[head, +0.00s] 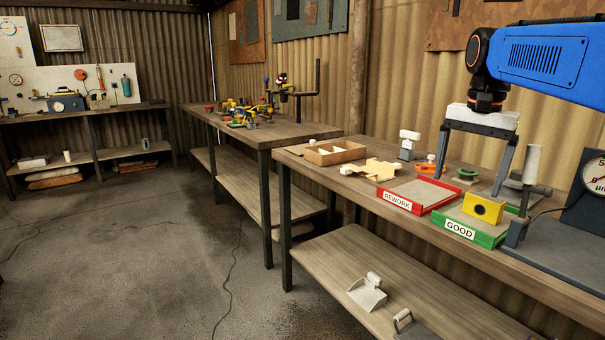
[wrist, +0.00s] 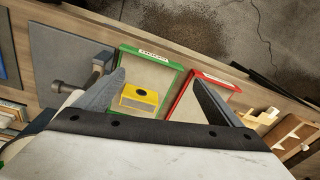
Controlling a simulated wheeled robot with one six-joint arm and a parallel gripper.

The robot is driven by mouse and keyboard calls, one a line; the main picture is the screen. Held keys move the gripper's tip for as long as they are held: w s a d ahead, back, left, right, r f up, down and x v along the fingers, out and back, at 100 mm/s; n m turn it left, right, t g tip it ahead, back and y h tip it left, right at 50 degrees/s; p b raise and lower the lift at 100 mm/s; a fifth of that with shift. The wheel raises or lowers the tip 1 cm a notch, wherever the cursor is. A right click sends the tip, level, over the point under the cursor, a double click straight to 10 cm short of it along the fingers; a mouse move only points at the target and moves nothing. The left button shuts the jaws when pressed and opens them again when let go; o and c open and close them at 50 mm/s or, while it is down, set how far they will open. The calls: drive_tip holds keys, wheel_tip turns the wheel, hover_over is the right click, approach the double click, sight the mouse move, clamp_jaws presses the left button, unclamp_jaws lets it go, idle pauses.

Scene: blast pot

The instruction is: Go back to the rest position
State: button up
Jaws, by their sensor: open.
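My gripper (head: 478,160) hangs from the blue arm above the right part of the near workbench, fingers pointing down. Its fingers are wide apart with nothing between them; in the wrist view my gripper (wrist: 158,82) shows the same spread. A yellow block (head: 482,208) with a dark round hole sits in the green GOOD tray (head: 462,232). In the wrist view the yellow block (wrist: 139,97) lies inside the green tray (wrist: 172,66), below the fingers and apart from them. The red REWORK tray (head: 398,201) stands left of the green one and looks empty.
A cardboard box (head: 333,153) with compartments and a flat tan piece (head: 375,170) lie left on the bench. A dial gauge (head: 594,180) and a white-topped post (head: 530,168) stand at the right. The floor (head: 130,240) to the left is mostly clear, with thin cables.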

drive_tip(key=s+a+f+n+t, duration=0.2)
drive_tip(key=s+a+f+n, duration=0.1)
drive_tip(key=s+f, duration=0.8)
drive_tip(key=s+a+f+n+t, duration=0.1)
drive_tip(key=s+a+f+n, duration=0.3)
drive_tip(key=s+f, duration=0.8)
wheel_tip(320, 180, down, 2)
drive_tip(key=shift+a+f+n+t, duration=0.15)
drive_tip(key=shift+n+t, duration=0.25)
drive_tip(key=shift+n, duration=0.5)
